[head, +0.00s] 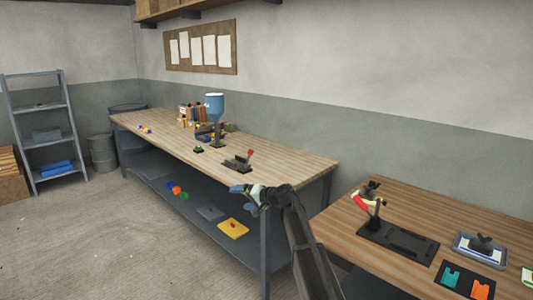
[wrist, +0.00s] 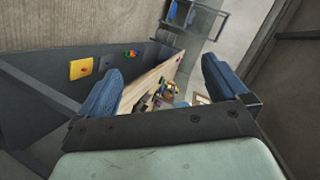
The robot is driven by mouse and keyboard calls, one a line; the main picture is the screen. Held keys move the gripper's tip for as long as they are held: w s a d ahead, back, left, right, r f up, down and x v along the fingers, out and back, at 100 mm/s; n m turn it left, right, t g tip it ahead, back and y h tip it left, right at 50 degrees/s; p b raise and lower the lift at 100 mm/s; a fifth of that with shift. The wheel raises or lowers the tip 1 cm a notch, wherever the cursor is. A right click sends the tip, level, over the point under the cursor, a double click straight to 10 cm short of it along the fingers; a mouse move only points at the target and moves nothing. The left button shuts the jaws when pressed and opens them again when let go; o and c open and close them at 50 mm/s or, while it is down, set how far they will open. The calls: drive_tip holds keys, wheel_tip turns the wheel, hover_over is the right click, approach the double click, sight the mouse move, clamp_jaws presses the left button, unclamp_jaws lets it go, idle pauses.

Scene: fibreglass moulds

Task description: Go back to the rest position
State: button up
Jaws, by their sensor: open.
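My gripper (head: 238,188) is in the air in front of the near end of the long wooden workbench (head: 285,160) in the head view. In the wrist view my gripper (wrist: 163,68) shows two blue fingers spread wide apart. Nothing is held between them. The workbench's top (wrist: 150,82) shows tilted beyond the fingers, apart from them. Part of the bench front is hidden behind my arm in the head view.
A black clamp with a red knob (head: 239,162) and a blue-topped hopper (head: 215,105) stand on the bench. The lower shelf holds a yellow piece (head: 233,229). A second table (head: 345,215) at right carries a toggle clamp (head: 368,197). Floor at left is clear.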

drive_tip(key=s+d+f+g+h, duration=0.1)
drive_tip(key=s+d+f, duration=0.2)
drive_tip(key=s+f, duration=0.55)
drive_tip(key=s+d+f+g+h, duration=0.2)
drive_tip(key=s+d+f, duration=0.1)
drive_tip(key=f, duration=1.1)
drive_tip(key=s+d+f+g+h, duration=0.1)
drive_tip(key=s+d+f, duration=0.2)
drive_tip(key=s+f, duration=0.55)
drive_tip(key=s+d+f+g+h, duration=0.2)
drive_tip(key=s+d+f, duration=0.2)
drive_tip(key=s+f, duration=0.5)
drive_tip(key=s+d+f+g+h, duration=0.1)
drive_tip(key=s+d+f+g, duration=0.15)
drive_tip(key=s+f, duration=0.6)
drive_tip(key=s+d+f+g+h, duration=0.1)
drive_tip(key=s+d+f+g, duration=0.1)
drive_tip(key=s, duration=0.8)
drive_tip(key=s+d+f+g+h, duration=0.1)
drive_tip(key=s+d, duration=0.4)
drive_tip(key=s, duration=0.6)
drive_tip(key=s+d+f+n+g+h, duration=0.1)
drive_tip(key=s+d+f+g+h, duration=0.1)
drive_tip(key=s, duration=0.9)
wheel_tip(320, 180, down, 3)
drive_tip(key=shift+d+r+g+h, duration=0.2)
drive_tip(key=shift+d+g+h, duration=0.2)
drive_tip(key=shift+d, duration=0.45)
drive_tip(key=shift+s, duration=0.1)
drive_tip(key=shift+c, duration=0.5)
